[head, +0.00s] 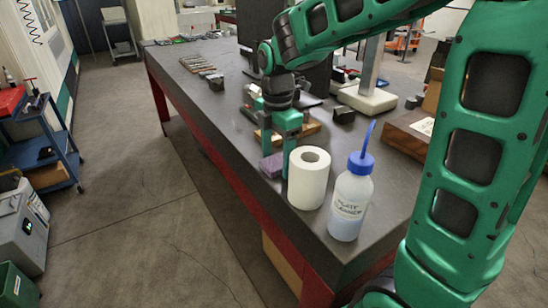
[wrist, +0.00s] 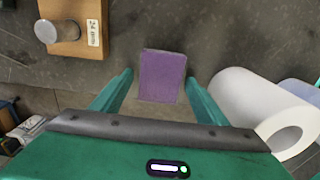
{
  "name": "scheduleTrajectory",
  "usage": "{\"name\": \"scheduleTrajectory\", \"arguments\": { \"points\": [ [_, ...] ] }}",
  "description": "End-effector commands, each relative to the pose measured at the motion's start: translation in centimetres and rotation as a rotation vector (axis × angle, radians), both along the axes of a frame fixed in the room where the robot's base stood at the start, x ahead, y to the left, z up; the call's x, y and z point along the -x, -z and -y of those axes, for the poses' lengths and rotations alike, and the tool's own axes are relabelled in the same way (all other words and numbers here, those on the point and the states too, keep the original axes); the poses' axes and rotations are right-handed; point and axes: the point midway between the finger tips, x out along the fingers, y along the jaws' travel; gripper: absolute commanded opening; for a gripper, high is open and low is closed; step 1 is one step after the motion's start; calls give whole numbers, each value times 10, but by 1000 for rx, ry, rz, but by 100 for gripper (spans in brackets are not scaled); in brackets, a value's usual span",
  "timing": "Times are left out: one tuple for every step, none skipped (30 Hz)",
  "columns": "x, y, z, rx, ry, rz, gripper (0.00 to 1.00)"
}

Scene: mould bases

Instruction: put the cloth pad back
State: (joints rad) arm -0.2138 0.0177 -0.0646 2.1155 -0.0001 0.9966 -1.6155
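The cloth pad is a flat purple rectangle (head: 271,165), by the bench's left edge in the head view and partly behind my gripper. In the wrist view the purple pad (wrist: 162,76) shows between my two green fingers. My gripper (head: 278,160) points down at the pad. Its fingers stand apart in the wrist view (wrist: 159,80), with a gap at the left and a narrower one at the right. I cannot tell how high the fingertips are above the bench.
A white paper roll (head: 309,178) stands close to my gripper, with a blue-capped bottle (head: 351,200) beside it. The roll also shows at right in the wrist view (wrist: 255,105). A labelled wooden base with a metal knob (wrist: 88,40) lies at upper left. The dark bench (head: 210,105) has clear room farther back.

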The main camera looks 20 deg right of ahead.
Motion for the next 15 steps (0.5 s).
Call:
{"name": "scheduleTrajectory", "arguments": {
  "points": [
    [0,0,0,0,0,0,69],
    [0,0,0,0,0,0,69],
    [0,0,0,0,0,0,69],
    [0,0,0,0,0,0,69],
    [0,0,0,0,0,0,69],
    [0,0,0,0,0,0,69],
    [0,0,0,0,0,0,69],
    [0,0,0,0,0,0,69],
    [0,-1,0,0,0,0,69],
    [0,-3,0,0,0,1,69],
    [0,-4,0,0,0,1,69],
    [0,-8,0,0,0,1,69],
    [0,-11,0,0,0,1,69],
    [-1,-15,0,0,0,2,69],
    [-1,-21,0,0,0,2,69]
  ]
}}
